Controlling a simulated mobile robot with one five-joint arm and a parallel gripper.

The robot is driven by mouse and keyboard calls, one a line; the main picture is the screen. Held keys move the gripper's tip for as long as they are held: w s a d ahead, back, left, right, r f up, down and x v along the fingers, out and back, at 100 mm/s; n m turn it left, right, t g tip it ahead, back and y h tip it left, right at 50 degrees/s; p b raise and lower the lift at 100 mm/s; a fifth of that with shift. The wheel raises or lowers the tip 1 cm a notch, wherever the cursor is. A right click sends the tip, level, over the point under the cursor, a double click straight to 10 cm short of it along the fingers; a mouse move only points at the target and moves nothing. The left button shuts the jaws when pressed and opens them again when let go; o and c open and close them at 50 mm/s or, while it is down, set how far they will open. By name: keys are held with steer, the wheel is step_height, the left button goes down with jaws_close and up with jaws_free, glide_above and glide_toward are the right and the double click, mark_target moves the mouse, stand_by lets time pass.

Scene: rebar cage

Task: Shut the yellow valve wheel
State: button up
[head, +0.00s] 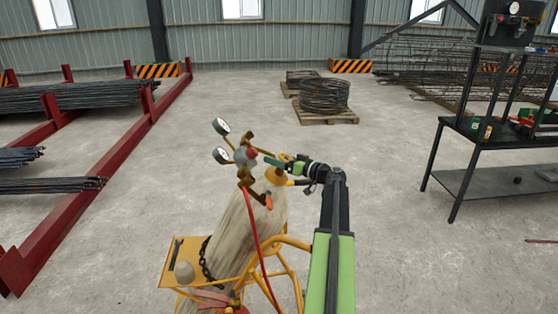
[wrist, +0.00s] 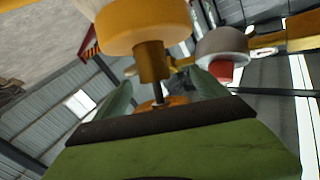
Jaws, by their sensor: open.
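A tan gas cylinder (head: 235,225) stands in a yellow trolley, with a brass regulator set (head: 246,140) at its top. My gripper (head: 272,160) is at the cylinder's top, beside the regulator, with its jaws open. In the wrist view, the green fingers (wrist: 160,92) lie on both sides of a brass stem (wrist: 150,65) and a small orange-yellow round part (wrist: 178,100), seemingly the valve wheel, partly hidden by my gripper's dark edge. A thick yellow collar (wrist: 148,28) sits at the stem's other end. Contact with the fingers cannot be told.
Two gauges (head: 221,126) and a grey regulator body with a red knob (wrist: 220,72) are close to the fingers. A red hose (head: 253,225) hangs down the cylinder. A dark workbench (head: 490,145) stands right, a red rebar rack (head: 110,155) left. Open floor lies beyond.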

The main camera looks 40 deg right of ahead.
steer(key=c, duration=1.4)
steer(key=shift+o, duration=0.2)
